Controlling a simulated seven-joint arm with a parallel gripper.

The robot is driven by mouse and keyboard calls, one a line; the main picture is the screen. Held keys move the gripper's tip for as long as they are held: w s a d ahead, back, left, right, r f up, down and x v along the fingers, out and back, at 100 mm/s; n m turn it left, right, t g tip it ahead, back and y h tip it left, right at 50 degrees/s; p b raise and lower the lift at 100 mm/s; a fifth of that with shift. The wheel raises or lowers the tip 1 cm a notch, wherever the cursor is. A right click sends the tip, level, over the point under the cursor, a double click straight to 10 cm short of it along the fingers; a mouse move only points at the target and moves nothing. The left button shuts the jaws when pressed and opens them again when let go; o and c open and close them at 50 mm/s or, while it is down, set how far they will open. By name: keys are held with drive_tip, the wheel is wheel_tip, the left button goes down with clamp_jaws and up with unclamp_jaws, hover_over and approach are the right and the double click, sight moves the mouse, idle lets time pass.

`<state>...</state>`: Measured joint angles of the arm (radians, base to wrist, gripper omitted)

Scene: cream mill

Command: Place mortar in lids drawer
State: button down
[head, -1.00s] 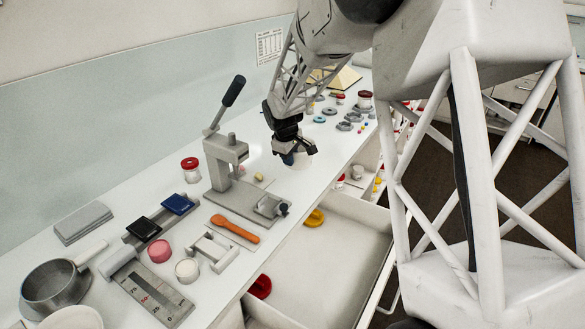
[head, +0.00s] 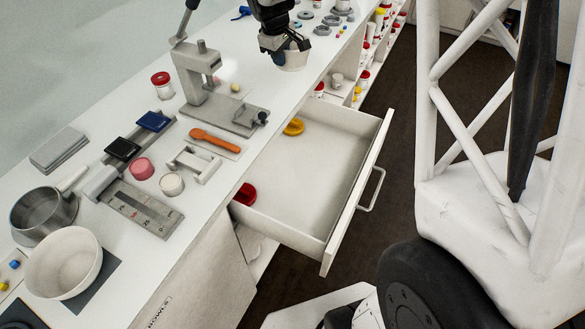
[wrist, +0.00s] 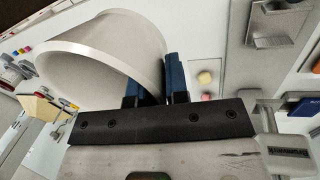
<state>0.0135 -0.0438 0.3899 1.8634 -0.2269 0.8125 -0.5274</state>
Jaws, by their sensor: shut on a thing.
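The mortar (head: 293,60) is a white, round, thick-walled vessel. In the wrist view the mortar (wrist: 85,62) is tilted, its wide mouth facing left, with its wall between the blue fingers. My gripper (head: 286,44) is shut on the mortar wall, near the bench's front edge at the top of the head view; the gripper (wrist: 160,78) shows at the middle of the wrist view. The lids drawer (head: 318,180) is pulled open below the bench edge. A yellow lid (head: 293,127) and a red lid (head: 245,194) lie in it along the bench side.
A metal pan (head: 43,215) and a white bowl (head: 68,258) stand at lower left. Shelves with small jars (head: 363,76) lie beyond the drawer. Much of the drawer floor is bare.

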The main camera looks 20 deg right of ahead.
drive_tip(key=shift+s+d+m, duration=0.75)
drive_tip(key=shift+s+d, duration=0.7)
drive_tip(key=shift+s, duration=2.55)
drive_tip(key=shift+s+d+m, duration=0.75)
drive_tip(key=shift+s+d, duration=0.65)
drive_tip(key=shift+s, duration=2.55)
wheel_tip(320, 180, down, 18)
drive_tip(key=shift+f, duration=0.15)
drive_tip(key=shift+w+f, duration=0.1)
drive_tip(key=shift+f, duration=0.05)
approach(316, 166)
drive_tip(key=shift+w+d+f+h, duration=0.25)
drive_tip(key=shift+w+f+h, duration=0.05)
drive_tip(key=shift+w+f, duration=0.1)
drive_tip(key=shift+s+a+x, duration=0.1)
drive_tip(key=shift+a+x, duration=0.1)
drive_tip(key=shift+x, duration=0.7)
drive_tip(key=shift+s+a+x, duration=0.1)
drive_tip(key=shift+a+x, duration=0.05)
drive_tip(key=shift+x, duration=0.75)
drive_tip(key=shift+f, duration=0.15)
drive_tip(key=c, duration=1.1)
unclamp_jaws()
